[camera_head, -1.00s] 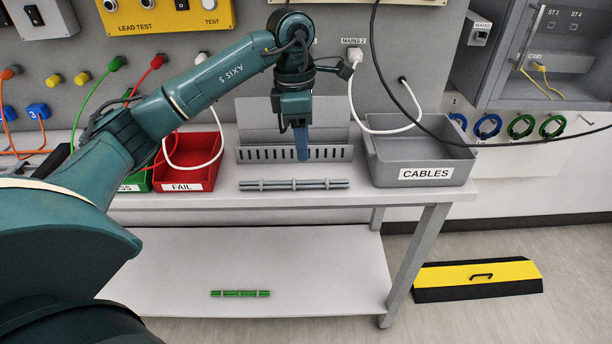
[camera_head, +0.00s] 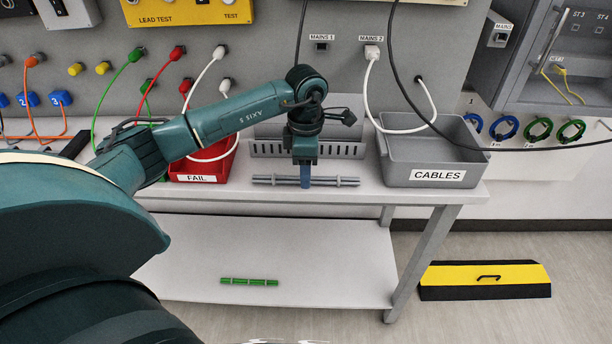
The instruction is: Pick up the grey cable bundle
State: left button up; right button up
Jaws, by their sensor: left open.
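The grey cable bundle (camera_head: 335,181) lies lengthwise near the front edge of the workbench top (camera_head: 400,194). My left gripper (camera_head: 305,182) points straight down at the middle of the bundle, with its blue fingers open. The fingers cover a short middle piece of the bundle. I cannot tell whether they straddle it or stand just in front of it. The bundle still rests on the bench. My right gripper is not in view.
A grey CABLES bin (camera_head: 436,176) stands on the bench at right, and a red FAIL bin (camera_head: 197,179) at left. A slotted grey rack (camera_head: 345,150) stands behind the bundle. A green bundle (camera_head: 249,282) lies on the lower shelf. Cables hang from the wall panel.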

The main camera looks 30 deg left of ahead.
pick_arm(q)
jog(key=shift+f, duration=0.8)
jog(key=shift+c, duration=0.2)
grip_shut()
